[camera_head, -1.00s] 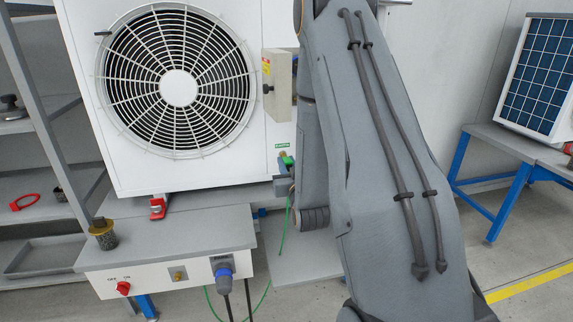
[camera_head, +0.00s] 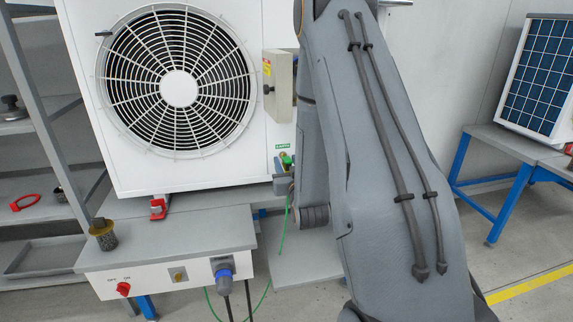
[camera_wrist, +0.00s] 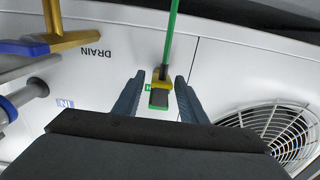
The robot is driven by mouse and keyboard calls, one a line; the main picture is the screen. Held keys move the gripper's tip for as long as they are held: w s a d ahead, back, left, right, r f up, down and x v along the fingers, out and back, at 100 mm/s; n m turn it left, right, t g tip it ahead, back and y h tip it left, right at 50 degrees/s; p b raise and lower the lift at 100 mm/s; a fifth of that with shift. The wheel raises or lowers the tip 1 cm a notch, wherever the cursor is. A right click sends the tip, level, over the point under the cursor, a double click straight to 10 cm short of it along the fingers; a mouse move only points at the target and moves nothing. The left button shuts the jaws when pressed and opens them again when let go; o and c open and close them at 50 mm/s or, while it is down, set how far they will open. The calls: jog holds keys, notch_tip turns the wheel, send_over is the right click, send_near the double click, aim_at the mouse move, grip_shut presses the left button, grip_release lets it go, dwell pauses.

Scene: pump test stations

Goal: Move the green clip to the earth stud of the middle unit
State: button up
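The green clip (camera_wrist: 159,98) shows in the wrist view between my fingers, with a dark block at its near end and a yellow part behind. Its green cable runs to the top of that view. My gripper (camera_wrist: 158,85) is open, with a visible gap between each finger and the clip. In the head view the clip (camera_head: 287,160) is a small green patch at the lower right of the white fan unit (camera_head: 278,125), just below a green label. My arm hides much of that area. I cannot tell whether the clip is on a stud.
In the head view, a grey-topped control box (camera_head: 180,230) stands before the unit, with a brass-coloured brush-like piece (camera_head: 103,235). A blue-legged bench (camera_head: 500,150) stands right.

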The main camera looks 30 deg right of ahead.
jog(key=shift+s, duration=0.15)
jog(key=v, duration=0.7)
jog(key=shift+s, duration=0.3)
jog(key=shift+a, duration=0.15)
